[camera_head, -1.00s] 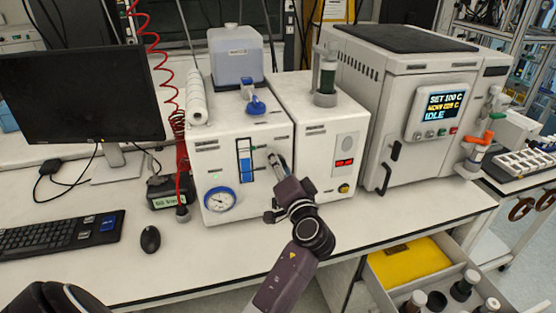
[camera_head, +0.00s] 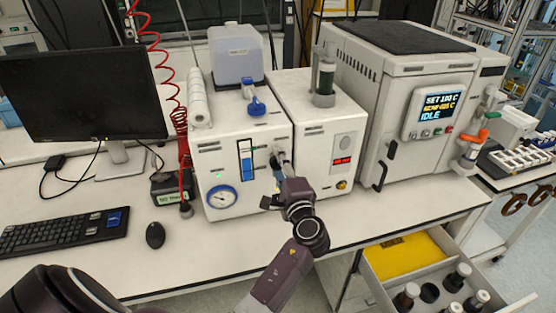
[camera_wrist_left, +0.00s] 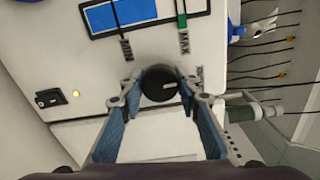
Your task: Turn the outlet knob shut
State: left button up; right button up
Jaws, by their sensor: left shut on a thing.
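The outlet knob (camera_wrist_left: 160,84) is black with a short white mark that points to the right in the left wrist view. It sits on the white front panel. My left gripper (camera_head: 281,160) reaches the front of the white unit with the gauge (camera_head: 221,196). In the left wrist view its two blue-padded fingers (camera_wrist_left: 160,92) stand on either side of the knob, shut on it. My right gripper is in neither view.
A blue column scale (camera_head: 245,160) is on the panel, left of the gripper. A second white unit (camera_head: 318,150) and a large oven-like unit (camera_head: 382,150) stand to the right. A mouse (camera_head: 155,235) and keyboard (camera_head: 65,233) lie at left. An open drawer (camera_head: 375,290) juts out below the table.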

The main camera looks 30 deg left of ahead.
pick_arm(q)
jog(key=shift+f+m, duration=0.15)
jog(key=shift+m, duration=0.15)
jog(key=o, duration=1.2)
jog(key=shift+d, duration=0.1)
jog(key=v, duration=1.2)
